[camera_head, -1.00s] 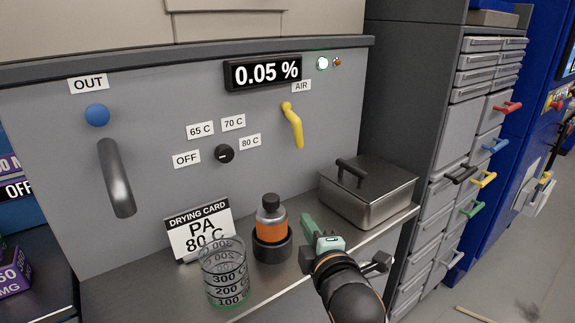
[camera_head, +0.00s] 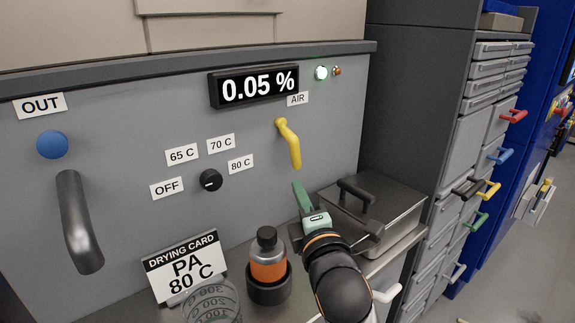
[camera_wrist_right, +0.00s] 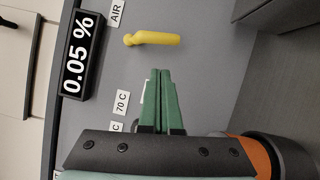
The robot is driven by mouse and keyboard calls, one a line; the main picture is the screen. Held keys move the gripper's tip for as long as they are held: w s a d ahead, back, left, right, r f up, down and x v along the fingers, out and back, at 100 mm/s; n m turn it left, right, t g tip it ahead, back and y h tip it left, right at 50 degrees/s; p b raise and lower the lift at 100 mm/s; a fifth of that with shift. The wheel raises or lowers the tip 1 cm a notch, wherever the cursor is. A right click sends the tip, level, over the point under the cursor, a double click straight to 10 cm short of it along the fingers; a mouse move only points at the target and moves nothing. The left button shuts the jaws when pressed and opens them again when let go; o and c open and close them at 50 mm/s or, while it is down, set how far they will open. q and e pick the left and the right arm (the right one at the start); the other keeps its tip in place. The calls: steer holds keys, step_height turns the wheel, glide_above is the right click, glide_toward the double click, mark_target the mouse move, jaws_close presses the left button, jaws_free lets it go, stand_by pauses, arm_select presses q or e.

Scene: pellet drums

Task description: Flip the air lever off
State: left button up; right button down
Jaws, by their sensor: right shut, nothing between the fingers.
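The yellow air lever (camera_head: 290,145) sits on the grey panel under the AIR label (camera_head: 297,99), its handle hanging down and slightly right. It also shows in the right wrist view (camera_wrist_right: 152,38), lying sideways there. My right gripper (camera_head: 301,190) is below the lever in the head view, its green fingers pointing up toward it. In the right wrist view the fingers (camera_wrist_right: 159,74) are shut together and empty, with a gap between their tips and the lever. My left gripper is not in view.
A metal box with a black handle (camera_head: 375,215) stands on the shelf right of my gripper. An orange-banded bottle (camera_head: 268,265), a glass beaker (camera_head: 212,300) and the drying card (camera_head: 185,270) stand left. The display (camera_head: 255,86) reads 0.05 %; a round lamp (camera_head: 321,73) glows.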

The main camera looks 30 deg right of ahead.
mark_target(295, 161)
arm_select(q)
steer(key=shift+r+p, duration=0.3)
arm_select(e)
steer(key=x, duration=1)
